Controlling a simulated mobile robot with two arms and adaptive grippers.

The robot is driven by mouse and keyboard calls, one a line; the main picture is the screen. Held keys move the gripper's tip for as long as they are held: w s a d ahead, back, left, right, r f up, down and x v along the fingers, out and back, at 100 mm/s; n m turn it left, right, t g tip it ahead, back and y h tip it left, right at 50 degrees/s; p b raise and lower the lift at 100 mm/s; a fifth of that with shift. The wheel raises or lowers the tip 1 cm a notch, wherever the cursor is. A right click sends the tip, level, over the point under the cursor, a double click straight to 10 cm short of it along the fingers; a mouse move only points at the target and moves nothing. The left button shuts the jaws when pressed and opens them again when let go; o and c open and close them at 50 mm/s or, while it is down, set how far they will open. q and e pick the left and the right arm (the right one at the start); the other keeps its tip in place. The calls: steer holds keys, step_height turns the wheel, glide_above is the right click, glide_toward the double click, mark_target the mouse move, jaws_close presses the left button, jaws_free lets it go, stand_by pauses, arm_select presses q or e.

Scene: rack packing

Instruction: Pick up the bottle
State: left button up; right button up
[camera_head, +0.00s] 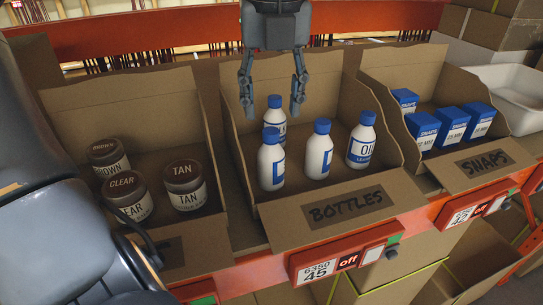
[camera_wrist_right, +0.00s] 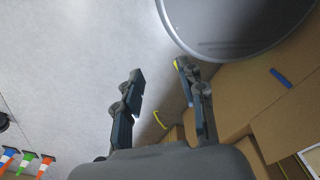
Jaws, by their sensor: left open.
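Several white bottles with blue caps stand upright in the middle cardboard bin, whose front flap reads BOTTLES (camera_head: 345,207). They are a back bottle (camera_head: 281,128), a front-left bottle (camera_head: 271,165), a middle bottle (camera_head: 319,155) and a right bottle (camera_head: 361,146). My left gripper (camera_head: 272,108) points down over the bin, open and empty. In the picture its fingers lie on either side of the back bottle's cap; I cannot tell the exact height gap. The back bottle is partly hidden by the front-left one. My right gripper (camera_wrist_right: 160,72) shows in the right wrist view, open with nothing between its fingers.
The left bin (camera_head: 125,103) holds brown-lidded jars (camera_head: 184,184). The right bin (camera_head: 415,66) holds blue SNAPS boxes (camera_head: 450,128). Cardboard walls separate the bins above a red shelf rail (camera_head: 420,221). In the right wrist view, a grey round container (camera_wrist_right: 240,25) and cardboard boxes (camera_wrist_right: 245,95) are near.

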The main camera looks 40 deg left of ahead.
mark_target(273, 130)
arm_select(q)
steer(key=f+b, duration=0.1)
steer(key=f, duration=0.1)
steer(key=f+b, duration=0.1)
steer(key=f, duration=0.1)
steer(key=shift+w+a+f, duration=0.15)
steer(key=shift+a, duration=0.05)
steer(key=shift+w+a+f+b, duration=0.2)
steer(key=shift+f+b, duration=0.2)
steer(key=shift+f, duration=0.2)
steer(key=shift+w+a+f+b, duration=0.15)
steer(key=shift+f+b, duration=0.25)
steer(key=shift+f, duration=0.55)
step_height(273, 130, down, 4)
steer(key=shift+s+a+r+b, duration=0.1)
steer(key=shift+r+b, duration=0.05)
steer(key=shift+b, duration=1.1)
steer(key=shift+w+a, duration=0.1)
steer(key=shift+w, duration=0.1)
arm_select(e)
step_height(273, 130, down, 7)
steer(key=w+a, duration=0.1)
steer(key=shift+w+a+r, duration=0.15)
steer(key=shift+w+r, duration=0.05)
arm_select(q)
steer(key=shift+s, duration=0.15)
steer(key=c, duration=0.9)
steer(key=shift+o, duration=0.2)
arm_select(e)
steer(key=shift+d, duration=0.2)
